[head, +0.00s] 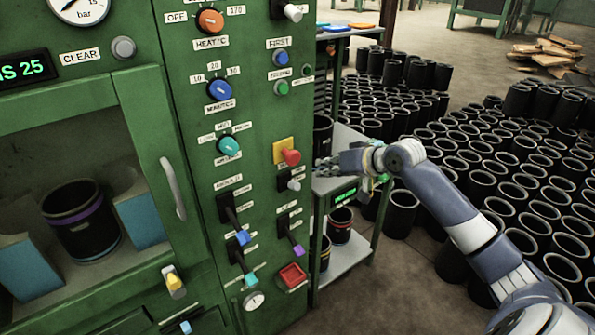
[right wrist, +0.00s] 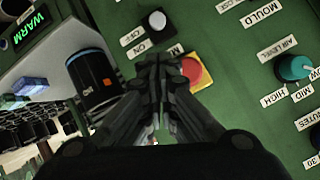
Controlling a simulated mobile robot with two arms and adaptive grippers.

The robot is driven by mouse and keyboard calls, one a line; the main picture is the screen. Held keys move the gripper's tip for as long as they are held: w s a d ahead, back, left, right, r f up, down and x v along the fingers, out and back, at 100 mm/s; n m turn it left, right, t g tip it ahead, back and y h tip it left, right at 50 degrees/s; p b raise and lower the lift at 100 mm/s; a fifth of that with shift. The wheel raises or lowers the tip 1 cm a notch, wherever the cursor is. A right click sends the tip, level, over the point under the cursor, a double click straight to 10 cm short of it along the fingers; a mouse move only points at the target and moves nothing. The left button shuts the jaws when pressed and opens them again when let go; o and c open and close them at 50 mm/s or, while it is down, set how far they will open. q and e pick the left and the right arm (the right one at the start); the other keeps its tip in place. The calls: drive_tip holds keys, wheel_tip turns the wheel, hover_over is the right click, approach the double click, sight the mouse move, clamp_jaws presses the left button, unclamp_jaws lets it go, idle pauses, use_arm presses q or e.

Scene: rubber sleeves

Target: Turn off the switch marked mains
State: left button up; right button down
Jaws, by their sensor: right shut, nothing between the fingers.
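A switch with a pale round knob (head: 294,184) sits on the green panel below the red button. In the right wrist view a white knob (right wrist: 155,24) on a dark base shows just beyond the fingertips, with ON among its labels. A label beside it is partly hidden by my fingers, so I cannot read mains on it. My right gripper (head: 324,169) is shut and empty, just right of the panel's edge in the head view. Its closed fingers (right wrist: 160,66) point toward the knob, seemingly apart from it. My left gripper is not in view.
A red button (head: 291,156) on a yellow plate (right wrist: 201,75) is close beside the fingers. Another white-handled switch (head: 292,12) is higher up. Levers hang below. A shelf (head: 349,256) with black sleeves stands right of the panel; many sleeves (head: 480,150) cover the floor.

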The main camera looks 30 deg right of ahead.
sight(291, 185)
drive_tip(key=p+x, duration=0.2)
drive_tip(key=x, duration=0.8)
drive_tip(key=shift+d+f, duration=0.1)
drive_tip(key=shift+f, duration=0.05)
drive_tip(key=shift+s+f+t+b, duration=0.2)
drive_tip(key=shift+t+b, duration=0.1)
drive_tip(key=shift+b, duration=0.4)
